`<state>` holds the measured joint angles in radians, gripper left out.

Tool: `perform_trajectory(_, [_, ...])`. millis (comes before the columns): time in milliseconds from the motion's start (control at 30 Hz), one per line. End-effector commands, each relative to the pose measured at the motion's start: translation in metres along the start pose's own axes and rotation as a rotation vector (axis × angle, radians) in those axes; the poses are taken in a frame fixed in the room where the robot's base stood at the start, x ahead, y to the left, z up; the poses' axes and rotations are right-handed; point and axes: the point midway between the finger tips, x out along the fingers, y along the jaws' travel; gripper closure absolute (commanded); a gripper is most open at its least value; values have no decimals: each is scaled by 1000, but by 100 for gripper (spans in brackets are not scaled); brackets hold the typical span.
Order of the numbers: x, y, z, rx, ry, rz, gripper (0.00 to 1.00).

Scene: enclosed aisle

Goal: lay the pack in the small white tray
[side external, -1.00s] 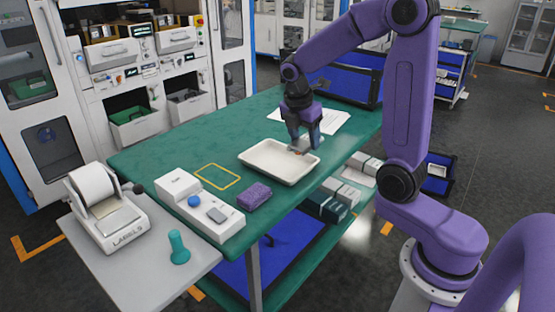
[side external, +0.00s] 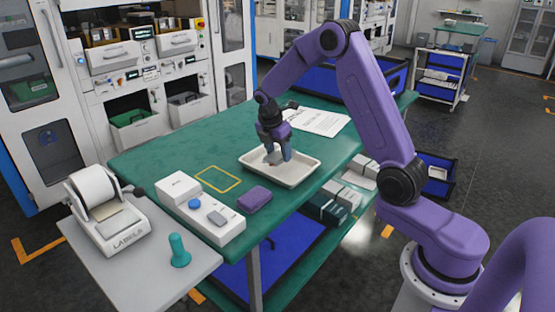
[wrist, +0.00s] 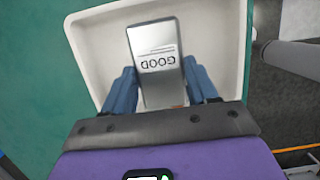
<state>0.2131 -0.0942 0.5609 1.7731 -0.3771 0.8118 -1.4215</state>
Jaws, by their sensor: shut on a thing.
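The pack (wrist: 158,60) is a flat grey-silver block with a white label reading "GOOD". It sits between the blue fingers of my gripper (wrist: 164,88), which are shut on its sides. In the side view, my gripper (side external: 276,153) points down over the middle of the small white tray (side external: 293,181), and the pack (side external: 273,158) shows as a small grey patch at the fingertips. The tray lies on the green bench top, and its rim (wrist: 84,58) surrounds the pack in the wrist view. I cannot tell whether the pack touches the tray floor.
A purple block (side external: 255,198) lies in front of the tray, beside a white fixture (side external: 215,222) with a blue knob. A yellow outlined rectangle (side external: 218,179) marks bare bench left of the tray. Papers (side external: 318,121) lie behind it. A label printer (side external: 103,211) stands at left.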

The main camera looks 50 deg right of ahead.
Motion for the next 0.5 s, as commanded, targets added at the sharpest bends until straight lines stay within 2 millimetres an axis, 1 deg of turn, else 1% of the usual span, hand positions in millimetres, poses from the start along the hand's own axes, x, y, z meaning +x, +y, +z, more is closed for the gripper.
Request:
perform_trajectory(67, [6,4,-1,0,0,-1,75])
perform_trajectory(233, [29,2,-8,-1,0,-3,75])
perform_trajectory(300, [33,2,-8,0,0,-2,75])
perform_trajectory(500, [32,3,-8,1,0,0,75])
